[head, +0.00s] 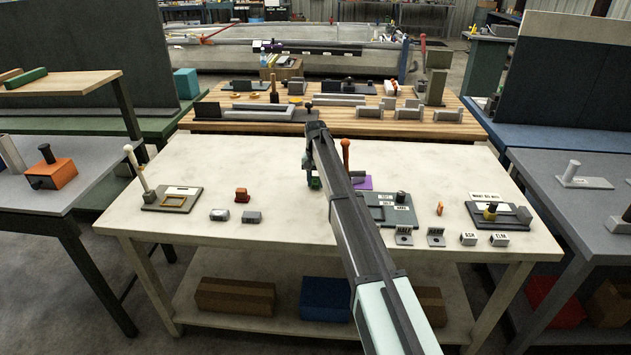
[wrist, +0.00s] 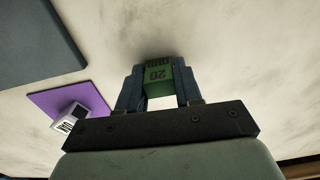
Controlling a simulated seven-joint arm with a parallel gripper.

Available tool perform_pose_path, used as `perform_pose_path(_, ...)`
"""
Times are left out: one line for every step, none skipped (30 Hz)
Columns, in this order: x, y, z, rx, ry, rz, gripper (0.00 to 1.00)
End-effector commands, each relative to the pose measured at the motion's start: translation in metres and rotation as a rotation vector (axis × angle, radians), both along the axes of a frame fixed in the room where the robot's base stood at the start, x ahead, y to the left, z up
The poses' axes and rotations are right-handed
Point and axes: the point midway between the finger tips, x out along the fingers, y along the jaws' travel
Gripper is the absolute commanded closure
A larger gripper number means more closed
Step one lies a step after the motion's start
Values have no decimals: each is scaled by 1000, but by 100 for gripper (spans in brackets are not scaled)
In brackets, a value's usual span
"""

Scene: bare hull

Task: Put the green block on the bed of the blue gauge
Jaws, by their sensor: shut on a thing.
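The green block (wrist: 158,76), marked with dark characters, sits between the two fingers of my gripper (wrist: 158,84) in the wrist view. My gripper is shut on it, above or close to the pale table top; the exact height is unclear. In the head view my gripper (head: 314,178) is near the table's middle, with a bit of the green block showing below it. No gauge on this table is plainly blue. A grey plate with white labels (head: 388,210) lies right of my arm, partly hidden by it.
A purple plate (head: 362,183) lies beside my arm, near an upright orange handle (head: 346,152). A grey fixture with an orange frame (head: 172,199) is at left; another fixture (head: 498,214) is at right. Small red (head: 242,195) and grey blocks lie left of my gripper.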

Motion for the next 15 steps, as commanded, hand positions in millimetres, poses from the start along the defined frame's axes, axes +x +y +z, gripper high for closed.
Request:
perform_pose_path(0, 0, -1, 0, -1, 0, 94)
perform_pose_path(0, 0, -1, 0, -1, 0, 94)
perform_pose_path(0, 0, -1, 0, -1, 0, 94)
perform_pose_path(0, 0, -1, 0, -1, 0, 94)
perform_pose_path(0, 0, -1, 0, -1, 0, 94)
perform_pose_path(0, 0, -1, 0, -1, 0, 94)
perform_pose_path(0, 0, -1, 0, -1, 0, 94)
perform_pose_path(0, 0, -1, 0, -1, 0, 94)
perform_pose_path(0, 0, -2, 0, -1, 0, 94)
perform_pose_path(0, 0, -2, 0, -1, 0, 94)
perform_pose_path(0, 0, -3, 0, -1, 0, 94)
perform_pose_path(0, 0, -4, 0, -1, 0, 94)
perform_pose_path(0, 0, -4, 0, -1, 0, 63)
perform_pose_path(0, 0, -4, 0, -1, 0, 60)
perform_pose_path(0, 0, -4, 0, -1, 0, 56)
